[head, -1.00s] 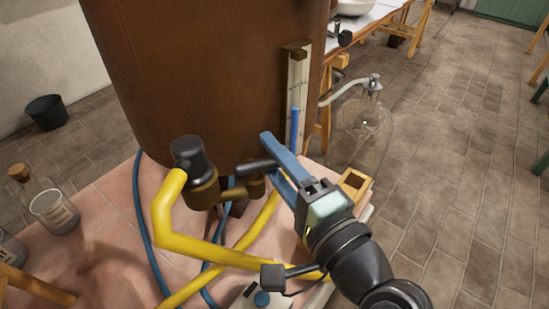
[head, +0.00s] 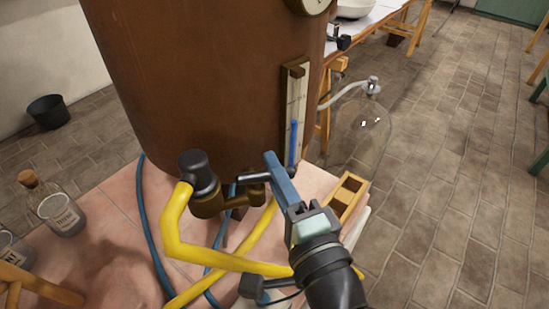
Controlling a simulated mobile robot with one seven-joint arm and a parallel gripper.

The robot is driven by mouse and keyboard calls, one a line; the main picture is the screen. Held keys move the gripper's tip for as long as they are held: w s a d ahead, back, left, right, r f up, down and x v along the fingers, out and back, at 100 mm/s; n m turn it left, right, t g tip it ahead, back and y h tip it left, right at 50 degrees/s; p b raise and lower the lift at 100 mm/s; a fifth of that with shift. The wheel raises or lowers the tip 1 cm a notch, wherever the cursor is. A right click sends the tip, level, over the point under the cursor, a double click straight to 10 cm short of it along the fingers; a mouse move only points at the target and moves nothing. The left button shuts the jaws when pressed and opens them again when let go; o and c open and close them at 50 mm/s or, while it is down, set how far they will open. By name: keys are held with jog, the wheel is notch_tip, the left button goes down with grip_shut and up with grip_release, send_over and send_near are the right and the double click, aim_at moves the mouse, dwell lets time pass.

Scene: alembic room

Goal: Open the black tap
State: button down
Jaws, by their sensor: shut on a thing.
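The black tap's lever (head: 254,178) sticks out to the right from a brass valve (head: 212,203) low on the front of a large brown tank. The lever lies roughly level in the picture. My gripper (head: 277,172) reaches in from the lower right, and its blue-grey fingers are shut on the lever's outer end. The fingers hide part of that end. A black cylindrical cap (head: 193,165) sits at the left end of the valve, where a yellow hose (head: 172,222) joins.
The brown tank (head: 200,80) fills the back, with a gauge strip (head: 295,105) on its side. A wooden box (head: 347,195) stands right of my gripper and a large glass bottle (head: 358,130) behind it. Blue hoses (head: 150,225) run below the valve. Glass bottles (head: 58,212) stand at left.

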jog(key=m+h+p, duration=0.1)
jog(key=p, duration=0.1)
jog(key=m+h+p, duration=0.1)
jog(key=p, duration=0.1)
jog(key=t+h+p, duration=0.1)
jog(key=h+p, duration=0.1)
jog(key=shift+s+a+r+m, duration=0.1)
jog(key=shift+s+r+m, duration=0.3)
jog(key=m+g+h+p, duration=0.2)
jog(key=m+h+p, duration=0.1)
jog(key=m+h, duration=0.1)
jog(key=s+a+m+g+h+p, duration=0.1)
jog(key=m+g+h+p, duration=0.1)
jog(key=h, duration=0.5)
jog(key=s+f+m+g+h+p, duration=0.1)
jog(key=m+g+h+p, duration=0.1)
jog(key=m+h+p, duration=0.2)
jog(key=shift+s+a+m+h, duration=0.15)
jog(key=shift+m+h, duration=0.75)
jog(key=shift+r+g, duration=0.1)
jog(key=shift+g, duration=0.2)
jog(key=c, duration=0.8)
grip_release()
jog(key=shift+o, duration=0.2)
